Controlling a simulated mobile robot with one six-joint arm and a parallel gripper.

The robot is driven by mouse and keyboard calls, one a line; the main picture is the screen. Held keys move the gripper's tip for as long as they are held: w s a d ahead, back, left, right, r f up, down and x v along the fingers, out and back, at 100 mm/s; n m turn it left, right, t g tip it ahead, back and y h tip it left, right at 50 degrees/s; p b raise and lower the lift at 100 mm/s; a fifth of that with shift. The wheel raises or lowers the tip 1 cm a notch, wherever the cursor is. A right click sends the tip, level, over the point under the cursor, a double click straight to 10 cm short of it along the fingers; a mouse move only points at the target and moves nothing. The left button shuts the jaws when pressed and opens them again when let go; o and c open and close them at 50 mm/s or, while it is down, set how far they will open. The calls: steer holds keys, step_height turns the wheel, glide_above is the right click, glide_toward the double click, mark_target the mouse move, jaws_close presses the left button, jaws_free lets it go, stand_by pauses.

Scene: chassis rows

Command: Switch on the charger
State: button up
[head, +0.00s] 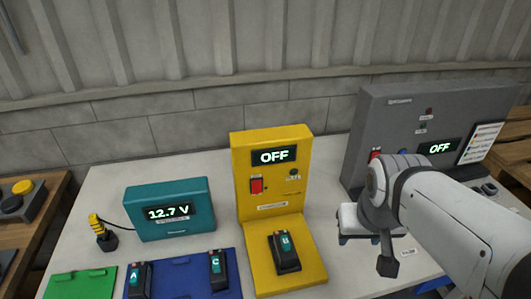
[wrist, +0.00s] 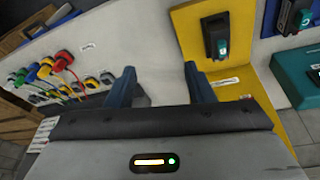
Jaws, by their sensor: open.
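A yellow unit (head: 270,170), which looks like the charger, stands upright on the table with a lit display (head: 273,156) reading OFF. A red switch (head: 256,186) is on its front below the display. A dark battery marked U (head: 285,253) sits on its yellow base; the battery also shows in the wrist view (wrist: 217,36). My gripper (wrist: 157,76) is open and empty, its two blue fingers apart. In the head view it is to the right of the yellow unit, and my arm partly hides it.
A grey box (head: 385,110), also reading OFF, stands at the right, partly behind my arm. A teal meter (head: 170,231) reading 12.7 V stands left. Batteries A (head: 137,280) and C (head: 217,270) are on a blue tray (head: 180,283). Coloured plugs (wrist: 45,68) show in the wrist view.

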steer(key=w+d+r+n+t+p, duration=0.1)
steer(key=w, duration=0.2)
steer(key=w+d+r+n+t+h+p, duration=0.1)
steer(key=w, duration=0.2)
steer(key=w+d+r+n+t+h+p, duration=0.1)
steer(key=w, duration=0.2)
steer(key=shift+n, duration=0.4)
steer(key=c, duration=0.6)
steer(key=w+a+n, duration=0.1)
steer(key=w, duration=0.1)
steer(key=w+a+n+t+p, duration=0.1)
steer(key=w+n, duration=0.1)
steer(key=w+a+r+n+t+y+p, duration=0.1)
steer(key=w, duration=0.1)
steer(key=shift+w+a+n, duration=0.15)
steer(key=shift+w+n, duration=0.1)
steer(key=shift+n, duration=0.15)
jaws_close()
steer(key=s+a+f+n+g+y+p, duration=0.1)
steer(key=a+f+n+g+y+p, duration=0.1)
steer(key=a+n, duration=0.3)
steer(key=s+a+f+n+g+y+p, duration=0.1)
steer(key=a+f+n+g+y+p, duration=0.1)
steer(key=a+n+y, duration=0.3)
steer(key=a+f+n+p, duration=0.1)
steer(key=a, duration=0.3)
steer(key=shift+s+a+f, duration=0.15)
steer(key=shift+s+a, duration=0.05)
